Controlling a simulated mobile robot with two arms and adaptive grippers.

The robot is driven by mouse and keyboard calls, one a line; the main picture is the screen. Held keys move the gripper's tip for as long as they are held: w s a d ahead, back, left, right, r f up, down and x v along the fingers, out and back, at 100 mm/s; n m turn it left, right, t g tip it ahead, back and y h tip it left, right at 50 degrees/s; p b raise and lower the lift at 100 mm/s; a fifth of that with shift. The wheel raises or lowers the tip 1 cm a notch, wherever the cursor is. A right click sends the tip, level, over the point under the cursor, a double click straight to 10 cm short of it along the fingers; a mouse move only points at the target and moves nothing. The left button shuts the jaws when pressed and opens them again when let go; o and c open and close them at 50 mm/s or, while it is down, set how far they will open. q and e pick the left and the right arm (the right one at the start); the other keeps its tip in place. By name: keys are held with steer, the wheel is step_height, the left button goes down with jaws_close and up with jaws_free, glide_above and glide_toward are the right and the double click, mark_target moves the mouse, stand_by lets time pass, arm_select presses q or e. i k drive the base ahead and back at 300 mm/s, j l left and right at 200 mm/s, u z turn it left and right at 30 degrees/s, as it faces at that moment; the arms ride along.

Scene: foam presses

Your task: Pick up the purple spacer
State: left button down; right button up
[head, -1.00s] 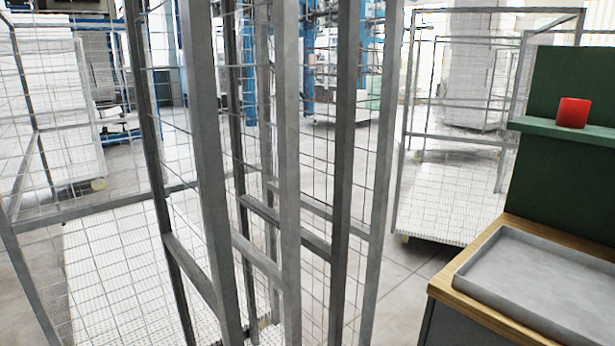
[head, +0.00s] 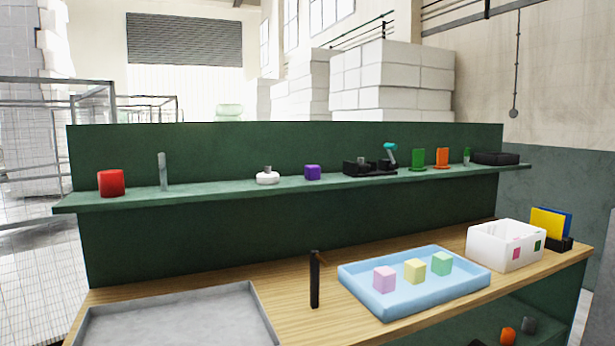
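A small purple cube, which looks like the purple spacer (head: 312,172), sits on the green shelf (head: 222,186) above the wooden bench. It stands between a white round object with a grey knob (head: 268,176) on its left and a black holder (head: 362,168) on its right. Nothing hides it. Neither of my grippers shows in the head view.
The wooden bench (head: 300,272) holds a grey tray (head: 180,318), a dark upright post (head: 315,280), a blue tray (head: 450,285) with pink, yellow and green blocks, and a white bin (head: 495,246). A red cylinder (head: 111,183) stands at the shelf's left.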

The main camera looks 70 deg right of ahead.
mark_target(313, 172)
steer(key=z, duration=2.25)
steer(key=i+j+u, duration=0.15)
steer(key=i+u, duration=0.15)
steer(key=i+j+u, duration=0.1)
steer(key=i+u, duration=0.15)
